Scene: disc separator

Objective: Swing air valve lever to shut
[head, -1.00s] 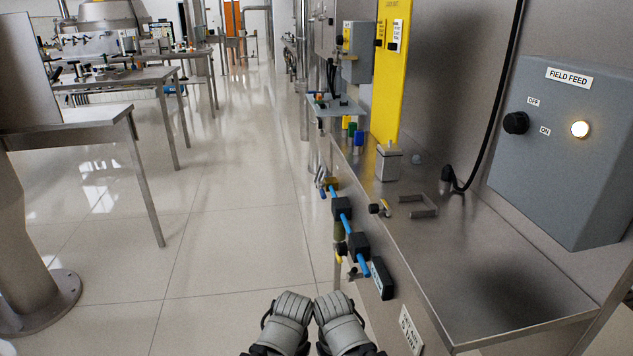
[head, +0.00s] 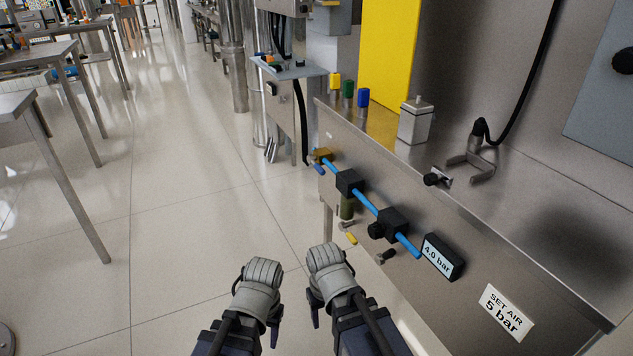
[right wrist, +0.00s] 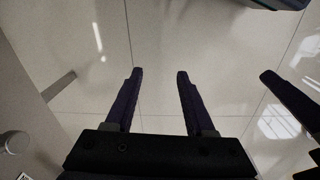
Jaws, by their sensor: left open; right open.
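A blue air line runs along the front of the steel bench in the head view. At its far end sits a small brass valve (head: 322,155) with a short blue lever (head: 319,169) hanging from it. A small yellow lever (head: 351,238) shows lower down, below the green bowl; which lever is the air valve's I cannot tell for sure. My left gripper (head: 258,280) and right gripper (head: 328,275) are side by side in front of the bench, apart from the line. Both are open. In the right wrist view, my right gripper's fingers (right wrist: 160,75) have only floor between them.
Black blocks (head: 391,223) and a gauge reading 4.0 bar (head: 442,257) are on the line. A plate reads SET AIR 5 bar (head: 508,312). The steel bench (head: 480,215) bounds the right side. Open floor (head: 200,200) lies to the left, with tables beyond.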

